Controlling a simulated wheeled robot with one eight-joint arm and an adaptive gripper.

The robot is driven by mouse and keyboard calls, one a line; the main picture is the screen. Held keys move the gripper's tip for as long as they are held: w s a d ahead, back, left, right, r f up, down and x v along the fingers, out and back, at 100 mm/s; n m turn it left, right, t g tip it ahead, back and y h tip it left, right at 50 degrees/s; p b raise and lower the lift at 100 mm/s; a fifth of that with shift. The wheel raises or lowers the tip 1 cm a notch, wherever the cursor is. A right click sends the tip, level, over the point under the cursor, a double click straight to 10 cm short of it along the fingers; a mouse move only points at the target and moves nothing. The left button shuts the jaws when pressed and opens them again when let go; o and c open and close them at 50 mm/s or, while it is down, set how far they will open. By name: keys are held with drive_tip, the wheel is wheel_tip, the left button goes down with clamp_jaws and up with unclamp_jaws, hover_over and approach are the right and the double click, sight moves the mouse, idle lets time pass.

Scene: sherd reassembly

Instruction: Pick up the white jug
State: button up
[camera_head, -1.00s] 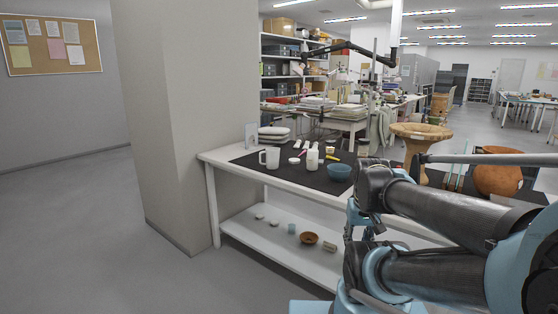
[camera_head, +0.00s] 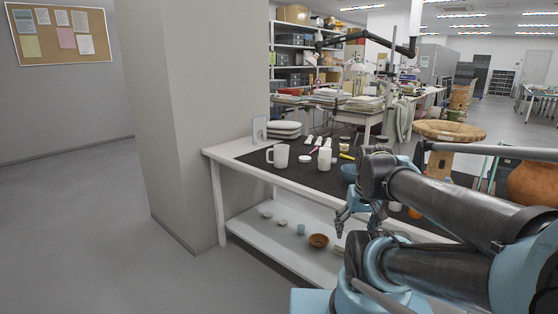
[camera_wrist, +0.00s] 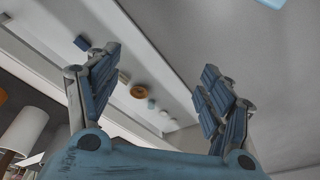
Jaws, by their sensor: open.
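The white jug (camera_head: 281,156) stands upright on the dark mat (camera_head: 310,177) near the left end of the white table in the head view, its handle to the left. My gripper (camera_head: 342,219) is in front of the table, below its top and to the right of the jug, apart from it. In the wrist view my gripper (camera_wrist: 161,62) has its two fingers spread with nothing between them. I cannot tell the jug for certain in the wrist view.
A white bottle (camera_head: 325,160) and a small white jar (camera_head: 305,159) stand right of the jug. A blue bowl (camera_head: 348,171) is partly hidden by my arm. White plates (camera_head: 284,129) are stacked behind. A grey pillar (camera_head: 175,120) stands left of the table. The lower shelf (camera_head: 262,238) holds a brown bowl (camera_head: 318,241).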

drive_tip(key=w+a+r+n+t+y, duration=0.1)
drive_tip(key=w+a+r+n+y, duration=0.15)
drive_tip(key=w, duration=0.45)
drive_tip(key=w+a+r+n+t+y, duration=0.1)
drive_tip(key=w+a+r, duration=0.1)
drive_tip(key=w+a, duration=0.35)
drive_tip(key=w+a+r+n+t+y, duration=0.2)
drive_tip(key=w+r, duration=0.1)
drive_tip(key=w, duration=0.6)
drive_tip(key=n+t+y, duration=0.2)
drive_tip(key=t+y, duration=0.1)
drive_tip(key=t, duration=0.1)
approach(285, 157)
drive_tip(key=shift+x, duration=5.75)
drive_tip(key=shift+c, duration=0.6)
drive_tip(key=c, duration=1.2)
